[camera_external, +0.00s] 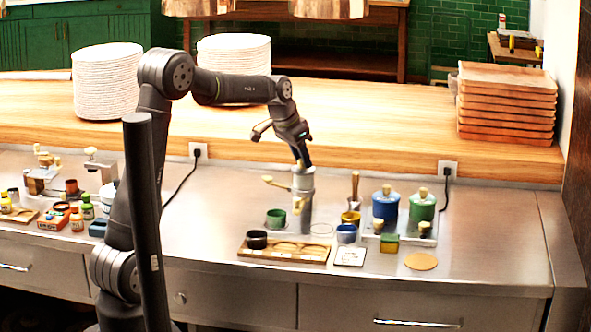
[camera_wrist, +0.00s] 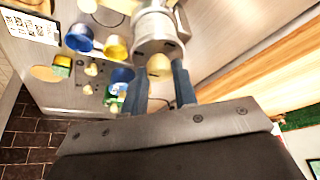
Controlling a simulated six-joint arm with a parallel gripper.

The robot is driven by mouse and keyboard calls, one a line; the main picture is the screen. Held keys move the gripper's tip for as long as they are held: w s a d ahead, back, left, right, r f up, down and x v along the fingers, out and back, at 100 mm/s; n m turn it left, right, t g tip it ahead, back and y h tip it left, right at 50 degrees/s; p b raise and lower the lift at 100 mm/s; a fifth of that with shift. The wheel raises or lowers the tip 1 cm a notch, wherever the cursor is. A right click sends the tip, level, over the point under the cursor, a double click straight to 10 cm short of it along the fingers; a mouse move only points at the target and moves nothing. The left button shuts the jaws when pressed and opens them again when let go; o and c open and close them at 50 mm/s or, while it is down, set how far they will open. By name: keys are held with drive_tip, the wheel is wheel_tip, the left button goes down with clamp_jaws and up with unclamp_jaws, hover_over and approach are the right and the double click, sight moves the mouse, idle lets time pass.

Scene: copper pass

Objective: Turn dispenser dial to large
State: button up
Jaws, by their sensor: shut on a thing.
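The dispenser (camera_external: 306,213) is a silver upright cylinder on the steel counter, with a cream handle (camera_external: 274,183) sticking out to the left near its top. In the wrist view the dispenser (camera_wrist: 152,24) fills the top middle. A cream dial (camera_wrist: 158,66) sits on its end, between my fingers. My gripper (camera_external: 301,167) is at the top of the dispenser, pointing down. In the wrist view my gripper (camera_wrist: 159,75) is shut on the dial, one finger on each side. The dial's size markings cannot be read, so its setting cannot be told.
A green cup (camera_external: 276,218) stands left of the dispenser. A wooden tray (camera_external: 284,258) with a dark cup (camera_external: 257,239) lies in front. A blue cup (camera_external: 347,233), a gold cup (camera_external: 351,218), and blue (camera_external: 385,205) and green (camera_external: 422,207) canisters stand to the right.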

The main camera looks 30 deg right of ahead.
drive_tip(key=shift+m, duration=0.3)
drive_tip(key=m+g, duration=0.1)
drive_tip(key=m, duration=0.2)
drive_tip(key=shift+w+m+g, duration=0.15)
drive_tip(key=shift+m+g, duration=0.25)
drive_tip(key=m, duration=0.2)
drive_tip(key=m+g+y, duration=0.1)
drive_tip(key=m, duration=0.1)
drive_tip(key=shift+w+d+m+g, duration=0.1)
drive_tip(key=shift+m+g, duration=0.2)
drive_tip(key=m, duration=0.2)
drive_tip(key=m+y, duration=0.1)
drive_tip(key=m, duration=0.1)
drive_tip(key=shift+d+g+y, duration=0.15)
drive_tip(key=shift+g+y, duration=0.15)
drive_tip(key=shift+g, duration=0.1)
drive_tip(key=shift+m+y, duration=0.8)
drive_tip(key=shift+m, duration=1.4)
drive_tip(key=o, duration=1)
drive_tip(key=shift+w, duration=0.1)
